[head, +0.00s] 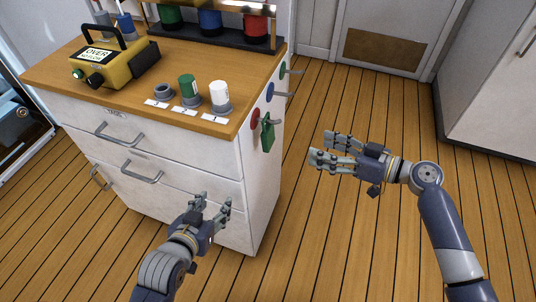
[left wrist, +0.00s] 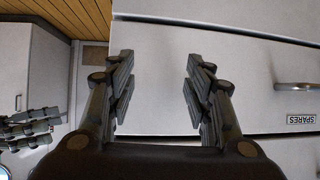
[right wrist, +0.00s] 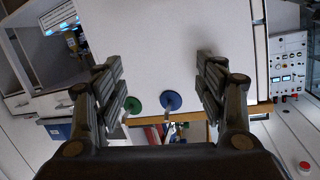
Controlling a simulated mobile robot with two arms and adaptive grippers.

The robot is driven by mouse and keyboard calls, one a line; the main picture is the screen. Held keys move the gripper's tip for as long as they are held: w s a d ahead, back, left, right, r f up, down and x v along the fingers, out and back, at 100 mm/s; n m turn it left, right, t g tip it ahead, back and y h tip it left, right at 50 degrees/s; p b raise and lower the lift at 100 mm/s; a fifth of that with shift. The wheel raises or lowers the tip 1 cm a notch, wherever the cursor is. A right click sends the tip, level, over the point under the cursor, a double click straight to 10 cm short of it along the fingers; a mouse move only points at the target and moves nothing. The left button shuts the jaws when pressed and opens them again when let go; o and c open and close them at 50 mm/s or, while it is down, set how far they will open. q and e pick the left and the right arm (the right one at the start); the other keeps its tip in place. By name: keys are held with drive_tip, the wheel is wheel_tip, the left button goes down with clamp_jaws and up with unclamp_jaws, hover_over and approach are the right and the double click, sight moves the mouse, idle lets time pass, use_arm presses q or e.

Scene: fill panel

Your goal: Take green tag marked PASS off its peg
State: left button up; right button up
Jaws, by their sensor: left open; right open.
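The green tag (head: 267,134) hangs from the peg with the red disc (head: 255,119) on the right side of the white cabinet. Its lettering is too small to read. My right gripper (head: 321,147) is open and empty, to the right of the tag and apart from it. My left gripper (head: 212,201) is open and empty in front of the cabinet's drawers, lower left of the tag. In the right wrist view a green disc (right wrist: 133,105) and a blue disc (right wrist: 170,101) show between the fingers; I cannot make out the tag there.
The cabinet side also bears a blue-disc peg (head: 270,91) and a green-disc peg (head: 283,69). A yellow box (head: 115,65) and small green and white cylinders stand on the wooden top (head: 200,128). Drawer handles (head: 142,177) stick out in front. The floor (head: 330,240) right of the cabinet is clear.

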sight(270, 130)
drive_tip(key=s+a+r+n+g+y+b, duration=0.25)
drive_tip(key=s+r+n+y, duration=0.2)
drive_tip(key=r, duration=0.35)
drive_tip(key=shift+h, duration=0.45)
drive_tip(key=x, duration=1)
drive_tip(key=shift+a+f, duration=0.1)
drive_tip(key=shift+f, duration=0.25)
drive_tip(key=shift+w+a, duration=0.1)
drive_tip(key=shift+a, duration=0.4)
use_arm(q)
drive_tip(key=shift+t, duration=0.4)
drive_tip(key=r, duration=0.2)
drive_tip(key=s+r, duration=0.1)
drive_tip(key=r, duration=0.2)
drive_tip(key=shift+s+a, duration=0.1)
drive_tip(key=shift+s, duration=0.05)
use_arm(e)
drive_tip(key=c, duration=1)
